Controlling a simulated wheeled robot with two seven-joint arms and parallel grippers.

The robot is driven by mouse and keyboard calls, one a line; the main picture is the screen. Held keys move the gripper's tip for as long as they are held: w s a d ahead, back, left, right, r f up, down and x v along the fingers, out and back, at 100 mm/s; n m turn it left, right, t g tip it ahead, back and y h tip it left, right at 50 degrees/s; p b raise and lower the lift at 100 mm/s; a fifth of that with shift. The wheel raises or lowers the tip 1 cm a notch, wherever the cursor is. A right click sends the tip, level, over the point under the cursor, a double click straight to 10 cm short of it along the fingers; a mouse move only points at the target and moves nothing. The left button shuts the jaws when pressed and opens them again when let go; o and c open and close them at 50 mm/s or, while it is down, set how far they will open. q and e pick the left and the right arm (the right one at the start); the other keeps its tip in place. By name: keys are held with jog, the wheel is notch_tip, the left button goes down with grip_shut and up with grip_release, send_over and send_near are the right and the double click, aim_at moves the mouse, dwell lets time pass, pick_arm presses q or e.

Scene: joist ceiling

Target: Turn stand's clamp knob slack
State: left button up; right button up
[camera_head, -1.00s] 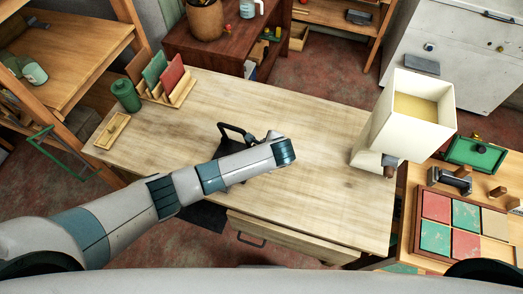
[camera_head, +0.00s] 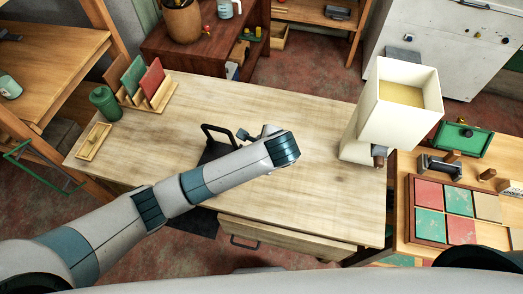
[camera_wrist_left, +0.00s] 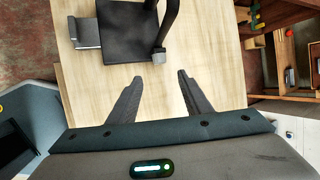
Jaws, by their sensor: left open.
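The black stand lies on the wooden worktop, its arched bar (camera_head: 216,131) showing in the head view left of my left arm's end. In the left wrist view its flat black plate (camera_wrist_left: 126,32) is ahead of my fingers, with a grey block at its left. A dark bar (camera_wrist_left: 166,28) with a rounded grey end stands at its right; I cannot tell whether that end is the clamp knob. My left gripper (camera_wrist_left: 160,77) is open and empty, pointing at the stand and apart from it. In the head view the gripper (camera_head: 246,134) is partly hidden by my arm. My right gripper is not in view.
A cream lamp-like box (camera_head: 388,112) stands at the worktop's right end. A green canister (camera_head: 104,103), a rack of coloured boards (camera_head: 150,97) and a small wooden tray (camera_head: 93,142) are at the left end. The worktop's middle right (camera_head: 322,190) is clear.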

pick_arm(q)
jog(key=v, duration=0.6)
jog(key=shift+s+r, duration=0.15)
jog(key=shift+r, duration=0.1)
